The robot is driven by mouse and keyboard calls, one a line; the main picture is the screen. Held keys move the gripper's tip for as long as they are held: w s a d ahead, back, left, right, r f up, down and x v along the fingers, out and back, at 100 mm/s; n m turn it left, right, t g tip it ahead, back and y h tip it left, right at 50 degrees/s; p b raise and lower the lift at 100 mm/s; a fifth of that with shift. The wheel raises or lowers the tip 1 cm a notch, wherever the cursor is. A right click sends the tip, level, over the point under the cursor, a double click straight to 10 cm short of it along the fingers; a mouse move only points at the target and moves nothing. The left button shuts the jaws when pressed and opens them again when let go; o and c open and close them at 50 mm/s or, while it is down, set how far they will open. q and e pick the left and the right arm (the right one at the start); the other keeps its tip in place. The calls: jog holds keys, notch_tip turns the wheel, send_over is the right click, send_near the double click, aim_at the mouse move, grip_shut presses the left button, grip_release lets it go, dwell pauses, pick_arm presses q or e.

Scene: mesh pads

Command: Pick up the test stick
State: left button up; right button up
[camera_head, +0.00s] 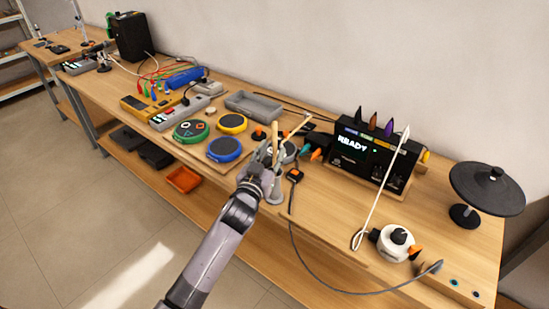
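A tan stick (275,131), which looks like the test stick, stands nearly upright at the front middle of the bench. Its lower part is hidden by my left gripper (268,150). A grey stand or holder (276,194) shows just below the gripper; I cannot tell whether the stick sits in it. My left gripper is at the stick, its fingers close around or beside it. The fingers are too small and overlapped to show whether they are shut on it. My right gripper is not in view.
A thin pale rod (296,127) slants up right of the stick. Green (190,131), yellow (232,123) and blue (224,149) round pads lie to the left. A black READY box (345,170), a white knob unit (394,245) and a black round pad (487,188) stand right. A cable hangs over the front edge.

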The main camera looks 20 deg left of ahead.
aim_at(274, 149)
pick_arm(q)
jog(key=shift+w+d+f, duration=0.1)
jog(key=shift+w, duration=1.4)
jog(key=shift+s, duration=0.1)
jog(key=shift+c, duration=0.6)
grip_shut()
